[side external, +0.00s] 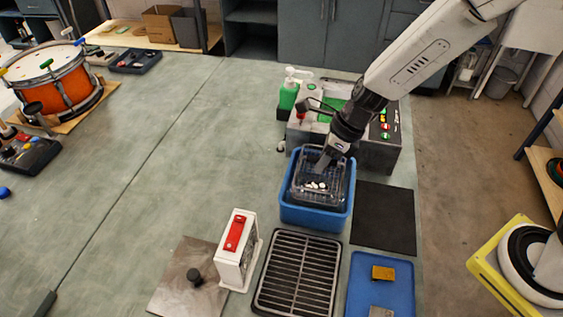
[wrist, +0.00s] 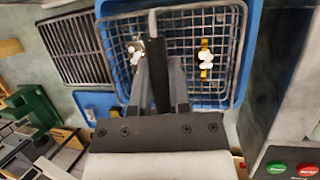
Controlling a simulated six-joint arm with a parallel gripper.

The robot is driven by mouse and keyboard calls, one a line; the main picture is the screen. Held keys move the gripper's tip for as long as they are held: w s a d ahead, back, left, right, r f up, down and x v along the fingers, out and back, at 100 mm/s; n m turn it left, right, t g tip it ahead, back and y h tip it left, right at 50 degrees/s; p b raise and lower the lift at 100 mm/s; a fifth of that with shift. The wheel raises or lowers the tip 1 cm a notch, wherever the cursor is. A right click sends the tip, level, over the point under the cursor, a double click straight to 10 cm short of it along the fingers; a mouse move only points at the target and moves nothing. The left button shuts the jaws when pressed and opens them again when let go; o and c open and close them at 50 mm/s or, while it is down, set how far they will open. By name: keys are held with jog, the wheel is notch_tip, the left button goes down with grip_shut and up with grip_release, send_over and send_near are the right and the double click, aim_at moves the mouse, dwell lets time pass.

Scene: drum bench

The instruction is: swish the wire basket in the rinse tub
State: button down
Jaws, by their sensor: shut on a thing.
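The wire basket (side external: 327,192) sits inside the blue rinse tub (side external: 315,219) in the side external view, with its upper part showing above or level with the tub's rim. Small white and yellow parts lie in it; in the wrist view the basket (wrist: 222,62) shows them on its mesh floor. The tub's blue rim (wrist: 250,50) shows around the basket. My gripper (side external: 327,162) reaches down at the basket's far side. The water level cannot be made out.
A black draining rack (side external: 298,272) lies in front of the tub. A dark mat (side external: 385,217) is right of it. A machine with coloured buttons (side external: 380,150) and a green bottle (side external: 288,95) stand behind. The bench's left middle is clear.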

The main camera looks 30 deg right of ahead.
aim_at(321, 178)
jog(key=shift+f, duration=3.2)
jog(key=shift+r, duration=0.1)
jog(key=shift+r, duration=1)
jog(key=shift+f, duration=0.15)
jog(key=shift+f, duration=0.95)
jog(key=shift+r, duration=0.1)
jog(key=shift+r, duration=1)
jog(key=shift+f, duration=0.15)
jog(key=shift+f, duration=0.95)
